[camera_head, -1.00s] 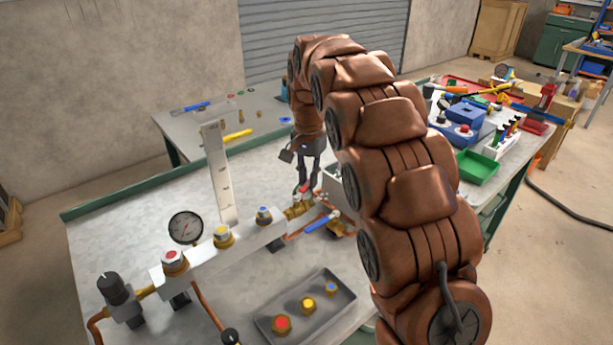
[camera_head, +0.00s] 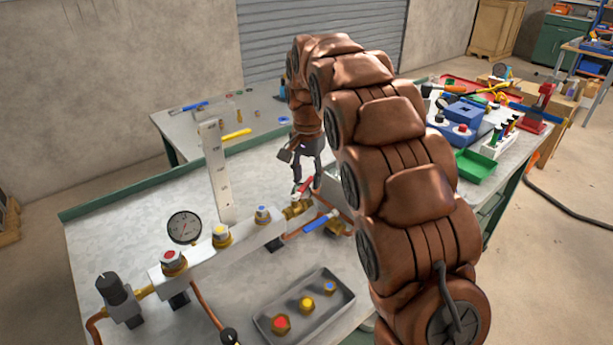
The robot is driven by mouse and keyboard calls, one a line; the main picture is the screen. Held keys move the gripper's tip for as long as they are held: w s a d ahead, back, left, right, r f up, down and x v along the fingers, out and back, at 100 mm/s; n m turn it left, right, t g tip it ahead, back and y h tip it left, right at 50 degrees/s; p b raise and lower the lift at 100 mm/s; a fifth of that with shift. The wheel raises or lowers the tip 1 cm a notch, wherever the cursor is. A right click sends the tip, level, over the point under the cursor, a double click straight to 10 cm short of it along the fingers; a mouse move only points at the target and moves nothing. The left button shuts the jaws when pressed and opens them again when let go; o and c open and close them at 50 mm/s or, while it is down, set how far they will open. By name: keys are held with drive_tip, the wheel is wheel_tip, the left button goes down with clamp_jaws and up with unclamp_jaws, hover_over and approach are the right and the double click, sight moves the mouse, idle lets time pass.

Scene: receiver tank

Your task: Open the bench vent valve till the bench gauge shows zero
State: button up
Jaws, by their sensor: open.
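My gripper (camera_head: 307,186) points down at the far right end of the bench manifold (camera_head: 205,250). Its jaws are open, with one finger on each side of a red lever handle (camera_head: 305,187). I cannot tell whether either finger touches it. The red lever sits by a brass valve body (camera_head: 297,209). A second brass valve with a blue lever (camera_head: 318,222) is just in front. No label shows which one is the vent valve. The round bench gauge (camera_head: 184,227) stands behind the manifold; its reading is too small to make out.
Red-, yellow- and blue-topped fittings line the manifold, with a black knob (camera_head: 110,288) at its left. A grey tray (camera_head: 303,307) holds three coloured caps. A tall white scale plate (camera_head: 217,170) stands left of my gripper. My arm hides the bench's right side.

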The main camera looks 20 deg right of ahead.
sight(307, 182)
drive_tip(key=shift+r, duration=0.15)
drive_tip(key=shift+r, duration=3.65)
